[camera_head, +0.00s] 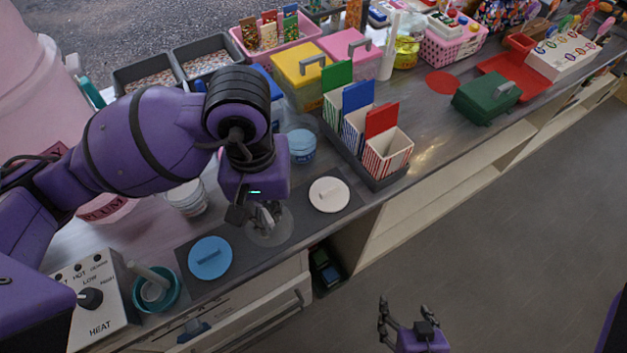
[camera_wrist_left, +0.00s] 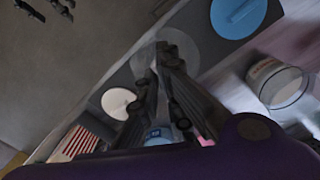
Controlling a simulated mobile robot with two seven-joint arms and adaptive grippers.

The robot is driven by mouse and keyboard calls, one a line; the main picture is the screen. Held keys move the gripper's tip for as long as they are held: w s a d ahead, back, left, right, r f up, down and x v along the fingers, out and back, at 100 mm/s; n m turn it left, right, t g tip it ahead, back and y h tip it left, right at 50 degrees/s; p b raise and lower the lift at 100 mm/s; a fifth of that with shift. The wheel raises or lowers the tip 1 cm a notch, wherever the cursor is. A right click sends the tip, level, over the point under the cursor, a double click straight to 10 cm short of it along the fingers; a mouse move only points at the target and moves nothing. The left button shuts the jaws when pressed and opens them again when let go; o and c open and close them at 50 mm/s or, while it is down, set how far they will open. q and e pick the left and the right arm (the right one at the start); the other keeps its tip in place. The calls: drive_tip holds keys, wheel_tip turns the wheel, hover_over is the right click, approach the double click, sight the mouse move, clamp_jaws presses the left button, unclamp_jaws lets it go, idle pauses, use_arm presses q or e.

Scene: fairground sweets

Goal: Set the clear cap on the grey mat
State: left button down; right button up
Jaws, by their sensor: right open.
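The clear cap (camera_head: 271,236) is a see-through disc at the tip of my left gripper (camera_head: 266,212). It is over the grey mat (camera_head: 238,238), between a blue lid (camera_head: 210,257) and a white lid (camera_head: 329,194). In the left wrist view the fingers close on the middle of the clear cap (camera_wrist_left: 148,51), hiding its knob. I cannot tell whether the cap touches the mat. My right gripper (camera_head: 405,318) is open and empty, over the floor at the bottom.
A clear tub (camera_head: 187,198) and a blue tub (camera_head: 301,146) stand behind the mat. A teal bowl (camera_head: 157,290) and a heat control box (camera_head: 97,300) are at the left. A rack of striped boxes (camera_head: 388,153) stands right of the mat.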

use_arm(q)
drive_tip(key=shift+w+a+f, duration=0.25)
drive_tip(key=shift+w+f, duration=0.55)
drive_tip(key=shift+f, duration=0.3)
drive_tip(key=shift+w+f, duration=0.15)
drive_tip(key=shift+f, duration=0.05)
drive_tip(key=f, duration=0.3)
drive_tip(key=shift+w+a+f, duration=0.2)
drive_tip(key=shift+w+f, duration=0.15)
drive_tip(key=shift+f, duration=0.05)
use_arm(e)
drive_tip(key=shift+s+f, duration=0.35)
drive_tip(key=shift+s, duration=0.2)
use_arm(q)
drive_tip(key=shift+f, duration=0.35)
drive_tip(key=c, duration=1.9)
unclamp_jaws()
drive_tip(key=shift+r, duration=0.1)
drive_tip(key=shift+c, duration=0.2)
use_arm(e)
drive_tip(key=shift+w+a+f, duration=0.1)
drive_tip(key=shift+a, duration=0.1)
